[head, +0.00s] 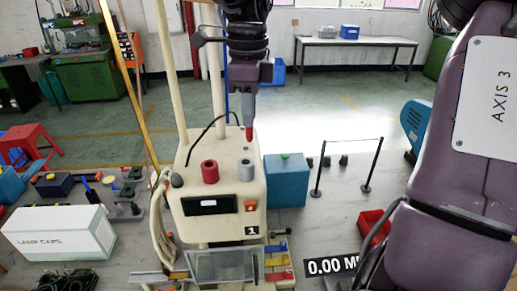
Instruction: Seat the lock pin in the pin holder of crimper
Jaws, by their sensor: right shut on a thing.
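My right gripper (248,112) points down over the cream machine (223,186), which seems to be the crimper. It is shut on a small red piece (249,133), probably the lock pin, whose lower end shows below the fingertips. The piece looks upright and in front of the machine's top in the picture; I cannot tell its height above it. I cannot tell for sure which is the pin holder. My left gripper is not in view.
A teal box (287,180) stands right of the machine, with a black post barrier (344,165) beyond. A white lamp caps box (58,235) lies left. A clear panel (225,264) is at the machine's front. A red bin (374,228) is at right.

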